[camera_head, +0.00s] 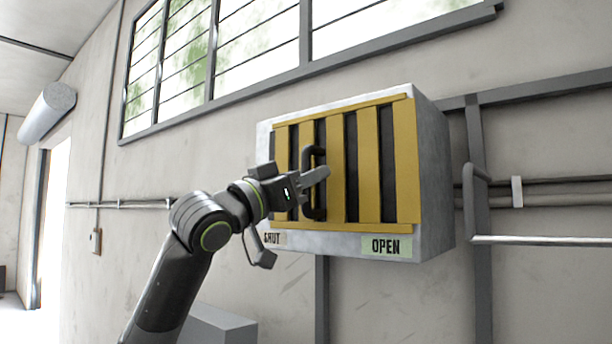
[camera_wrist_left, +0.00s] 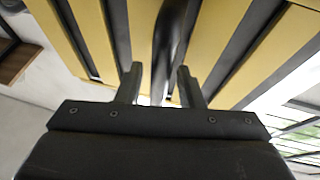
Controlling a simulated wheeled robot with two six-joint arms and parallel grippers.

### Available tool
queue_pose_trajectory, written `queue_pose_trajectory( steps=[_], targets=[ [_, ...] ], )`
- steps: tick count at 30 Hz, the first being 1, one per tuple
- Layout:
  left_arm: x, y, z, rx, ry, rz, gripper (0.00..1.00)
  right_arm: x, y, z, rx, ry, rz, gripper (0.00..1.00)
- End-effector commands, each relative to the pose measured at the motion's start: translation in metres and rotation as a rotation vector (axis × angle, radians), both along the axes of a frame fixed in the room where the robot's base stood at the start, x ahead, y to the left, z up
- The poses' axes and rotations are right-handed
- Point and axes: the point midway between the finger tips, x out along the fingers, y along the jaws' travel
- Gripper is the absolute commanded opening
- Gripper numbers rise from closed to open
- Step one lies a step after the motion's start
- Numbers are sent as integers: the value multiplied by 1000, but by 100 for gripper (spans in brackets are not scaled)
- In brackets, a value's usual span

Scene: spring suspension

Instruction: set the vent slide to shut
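The vent is a grey metal box (camera_head: 440,170) on the wall with a yellow slatted slide (camera_head: 369,165) on its face. Dark gaps show between the slats. A dark upright handle (camera_head: 308,158) stands on the slide, left of the middle. A SHUT label (camera_head: 272,238) is at the lower left, partly hidden by my arm, and a green OPEN label (camera_head: 387,246) is at the lower right. My left gripper (camera_head: 318,176) is at the handle. In the left wrist view its fingers (camera_wrist_left: 160,85) are apart, with the handle (camera_wrist_left: 172,35) between them and gaps visible. My right gripper is not in view.
A barred window (camera_head: 260,50) is above the vent. A vertical post (camera_head: 478,200) and pipes run along the wall to the right. A grey box (camera_head: 222,326) is below my left arm. The wall left of the vent is mostly clear.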

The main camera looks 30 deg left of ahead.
Motion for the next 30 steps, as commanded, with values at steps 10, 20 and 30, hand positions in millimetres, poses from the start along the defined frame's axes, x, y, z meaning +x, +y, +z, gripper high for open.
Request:
queue_pose_trajectory(
  steps=[10, 20, 30],
  targets=[
    [0, 0, 0, 0, 0, 0, 0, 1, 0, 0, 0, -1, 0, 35],
    [2, 21, -2, 1, 5, 5, 0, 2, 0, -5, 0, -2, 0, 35],
    [3, 37, 1, 0, -1, 3, 0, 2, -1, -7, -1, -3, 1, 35]
  ],
)
